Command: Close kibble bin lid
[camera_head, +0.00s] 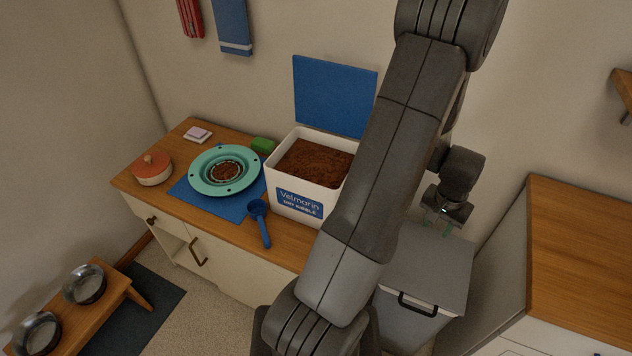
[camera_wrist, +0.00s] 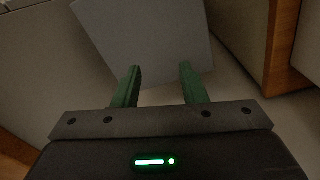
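The white kibble bin (camera_head: 297,204), labelled "Velmarin dry kibble", stands on the wooden counter and is full of brown kibble (camera_head: 313,162). Its blue lid (camera_head: 334,96) stands upright at the bin's back edge, so the bin is open. My arm hides the bin's right side. My gripper (camera_head: 441,226) is right of the bin, above a grey box. In the wrist view my gripper (camera_wrist: 159,80) has its two green fingers apart with nothing between them. The kibble bin and lid are not in the wrist view.
The grey box (camera_head: 428,262) with a black handle stands right of the counter; its flat top also shows in the wrist view (camera_wrist: 150,40). A teal bowl (camera_head: 206,184), a blue scoop (camera_head: 261,224) and a green block (camera_head: 262,146) lie near the bin. Another wooden-topped cabinet (camera_head: 585,240) is at right.

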